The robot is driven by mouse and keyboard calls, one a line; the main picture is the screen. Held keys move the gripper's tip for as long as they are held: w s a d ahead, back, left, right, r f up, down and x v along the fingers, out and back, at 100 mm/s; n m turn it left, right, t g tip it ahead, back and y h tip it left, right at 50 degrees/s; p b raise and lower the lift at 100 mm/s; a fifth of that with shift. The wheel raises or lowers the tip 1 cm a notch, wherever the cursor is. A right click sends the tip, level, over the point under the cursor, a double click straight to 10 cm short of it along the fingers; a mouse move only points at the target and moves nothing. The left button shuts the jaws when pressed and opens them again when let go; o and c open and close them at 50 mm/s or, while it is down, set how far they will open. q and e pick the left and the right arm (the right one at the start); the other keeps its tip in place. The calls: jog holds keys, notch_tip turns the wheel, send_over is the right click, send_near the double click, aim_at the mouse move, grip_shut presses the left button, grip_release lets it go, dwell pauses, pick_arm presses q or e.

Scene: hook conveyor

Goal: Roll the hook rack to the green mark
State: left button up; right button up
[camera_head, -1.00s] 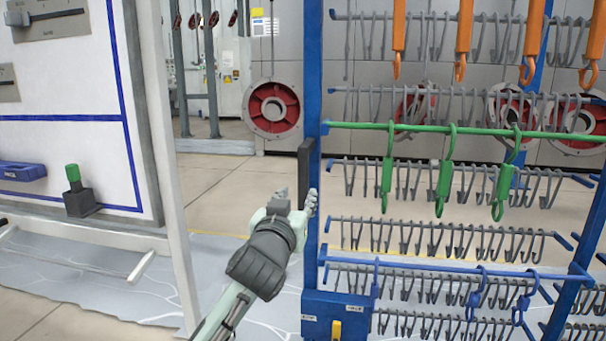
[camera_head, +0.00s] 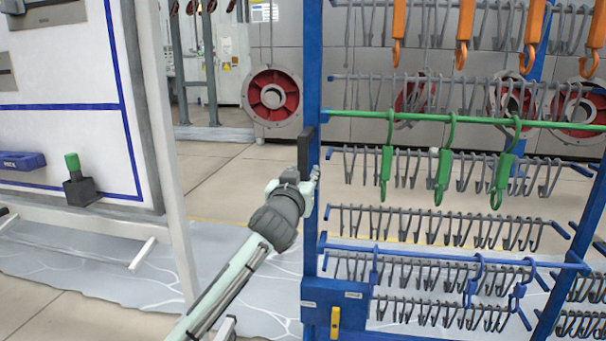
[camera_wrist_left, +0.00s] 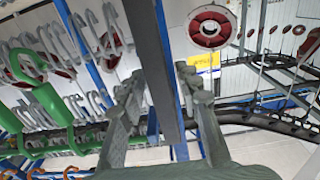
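The hook rack is a blue frame (camera_head: 312,235) with rows of grey hooks, and it stands upright on the right in the head view. A dark upright handle bar (camera_head: 307,148) is on its left post. My left gripper (camera_head: 314,178) is at that post, just below the visible top of the bar. In the left wrist view, the two fingers of my left gripper (camera_wrist_left: 158,85) stand apart on either side of the dark bar (camera_wrist_left: 154,45), with small gaps showing. Contact cannot be told. My right gripper is not in view. No green floor mark shows.
Orange hooks (camera_head: 465,35) and green hooks (camera_head: 443,165) hang on the rack. A white panel (camera_head: 60,75) with a pale post (camera_head: 170,150) stands at left. Red round parts (camera_head: 272,97) hang behind. Tiled floor (camera_head: 225,185) is clear between post and rack.

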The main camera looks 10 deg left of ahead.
pick_arm(q)
grip_shut()
